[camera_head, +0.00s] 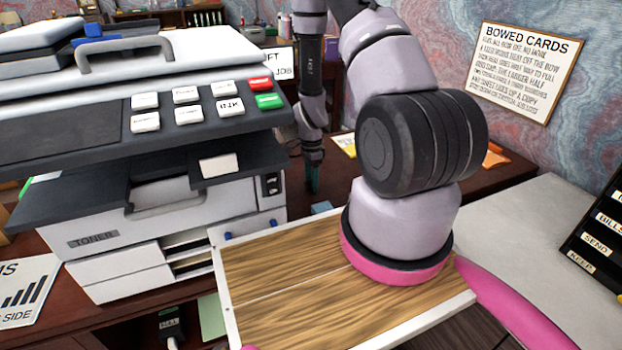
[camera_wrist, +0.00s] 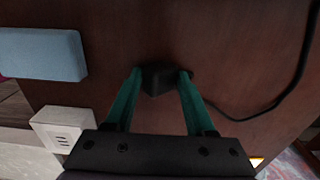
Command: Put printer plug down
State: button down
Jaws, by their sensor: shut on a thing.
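The printer plug (camera_wrist: 158,79) is a small black block in the wrist view, with a black cable (camera_wrist: 262,110) running off to the right. My gripper (camera_wrist: 159,75) has green fingers closed on both sides of the plug. The plug is over the dark red-brown desk top (camera_wrist: 210,35); I cannot tell whether it touches the surface. In the head view my gripper (camera_head: 313,185) points down behind the printer's right side, low at the desk, and the plug is not clearly visible there. The grey and white printer (camera_head: 150,205) stands at the left.
A pale blue block (camera_wrist: 42,54) and a white socket box (camera_wrist: 62,127) lie left of my gripper in the wrist view. A wooden board with a white rim (camera_head: 290,280) is in front in the head view. A black card rack (camera_head: 600,235) stands at right.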

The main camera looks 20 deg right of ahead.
jog(key=shift+c, duration=1.2)
grip_release()
jog(key=shift+d+f, duration=0.1)
jog(key=shift+f, duration=0.05)
notch_tip(320, 180, up, 13)
jog(key=shift+r, duration=0.2)
